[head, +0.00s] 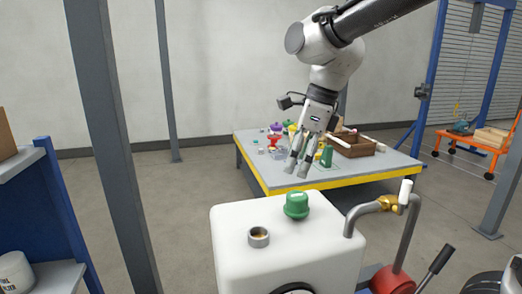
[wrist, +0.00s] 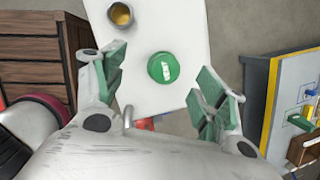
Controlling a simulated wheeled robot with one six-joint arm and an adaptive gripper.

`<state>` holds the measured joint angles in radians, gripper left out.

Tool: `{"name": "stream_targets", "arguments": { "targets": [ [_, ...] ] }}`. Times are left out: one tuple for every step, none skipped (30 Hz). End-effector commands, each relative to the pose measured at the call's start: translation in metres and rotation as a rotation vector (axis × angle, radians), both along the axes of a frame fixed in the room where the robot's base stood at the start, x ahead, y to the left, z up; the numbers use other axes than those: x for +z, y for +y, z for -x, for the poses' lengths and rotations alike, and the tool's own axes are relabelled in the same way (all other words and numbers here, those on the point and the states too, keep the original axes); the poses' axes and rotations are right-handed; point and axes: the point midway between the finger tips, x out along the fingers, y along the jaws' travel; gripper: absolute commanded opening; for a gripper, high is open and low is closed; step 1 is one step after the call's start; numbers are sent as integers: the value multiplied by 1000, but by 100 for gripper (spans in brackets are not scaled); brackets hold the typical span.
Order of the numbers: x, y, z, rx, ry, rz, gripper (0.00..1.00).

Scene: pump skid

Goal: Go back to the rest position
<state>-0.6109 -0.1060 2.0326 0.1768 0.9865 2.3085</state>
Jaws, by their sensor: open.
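My gripper (head: 301,168) is open and empty, pointing down above and behind the white tank (head: 240,225) in the head view. In the wrist view my gripper (wrist: 165,90) shows its green-padded fingers spread wide apart. A green cap (head: 296,205) sits on top of the tank; in the wrist view the cap (wrist: 163,67) lies between and beyond the fingers, touching neither. An open filler neck (head: 259,237) stands on the tank to the left of the cap; it also shows in the wrist view (wrist: 120,14).
A grey table (head: 268,179) with a yellow edge stands behind, holding small coloured items and a wooden box (head: 355,146). A bent pipe with a brass valve (head: 388,202) rises right of the tank. A grey post (head: 108,130) stands left. Floor between is clear.

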Motion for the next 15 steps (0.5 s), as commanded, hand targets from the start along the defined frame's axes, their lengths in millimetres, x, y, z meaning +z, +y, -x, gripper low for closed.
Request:
{"name": "stream_targets", "arguments": {
  "targets": [
    [1,-4,0,14,-10,2,72],
    [2,-7,0,27,-16,3,72],
    [3,-12,0,45,-27,6,72],
    [4,-15,0,58,-35,9,72],
    [4,-18,1,74,-43,11,72],
    [6,-23,1,99,-57,15,72],
    [6,-28,2,118,-68,20,72],
    [7,-32,2,139,-79,24,72],
    [9,-40,3,173,-98,31,72],
    [10,-45,3,198,-111,38,72],
    [11,-52,4,227,-127,44,72],
    [12,-60,6,266,-149,53,72],
    [13,-67,7,298,-164,63,72],
    [14,-74,9,331,-182,72,72],
    [16,-85,11,381,-207,87,72]
  ]
}}
